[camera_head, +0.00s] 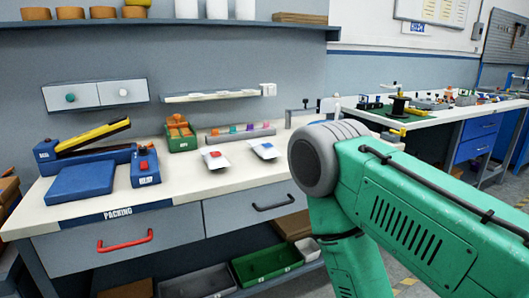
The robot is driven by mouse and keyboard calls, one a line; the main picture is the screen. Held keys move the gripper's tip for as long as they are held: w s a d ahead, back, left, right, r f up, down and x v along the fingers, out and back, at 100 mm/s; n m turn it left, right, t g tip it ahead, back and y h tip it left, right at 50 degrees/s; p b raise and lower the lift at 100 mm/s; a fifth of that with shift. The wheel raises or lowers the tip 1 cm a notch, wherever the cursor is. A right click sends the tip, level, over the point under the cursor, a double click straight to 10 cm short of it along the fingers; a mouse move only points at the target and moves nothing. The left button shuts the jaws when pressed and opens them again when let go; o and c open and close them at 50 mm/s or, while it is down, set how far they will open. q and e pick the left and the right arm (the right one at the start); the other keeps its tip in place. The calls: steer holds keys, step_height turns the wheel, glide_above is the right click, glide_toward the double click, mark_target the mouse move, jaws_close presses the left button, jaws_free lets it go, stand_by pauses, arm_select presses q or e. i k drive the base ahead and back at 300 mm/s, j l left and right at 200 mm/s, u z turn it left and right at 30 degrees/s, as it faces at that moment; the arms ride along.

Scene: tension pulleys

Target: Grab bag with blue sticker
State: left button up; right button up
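The bag with the blue sticker (264,149) lies on the white packing bench top, right of a similar white bag with a red sticker (215,158). A green arm link of mine with a grey joint fills the right side of the picture, to the right of the bags. Neither of my grippers shows in this view.
The packing bench top (190,179) holds a blue box with a red button (145,167), a blue pad (80,181), a green bin (180,135) and a rack of coloured pieces (240,132). A shelf hangs above. Drawers with red and dark handles are below. Another bench stands at right.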

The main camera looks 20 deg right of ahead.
mark_target(266, 150)
steer(key=i+l+z, duration=0.1)
steer(key=l, duration=0.35)
steer(key=i+l, duration=0.35)
steer(key=i+l+z, duration=0.15)
steer(key=l, duration=0.4)
steer(key=i, duration=0.1)
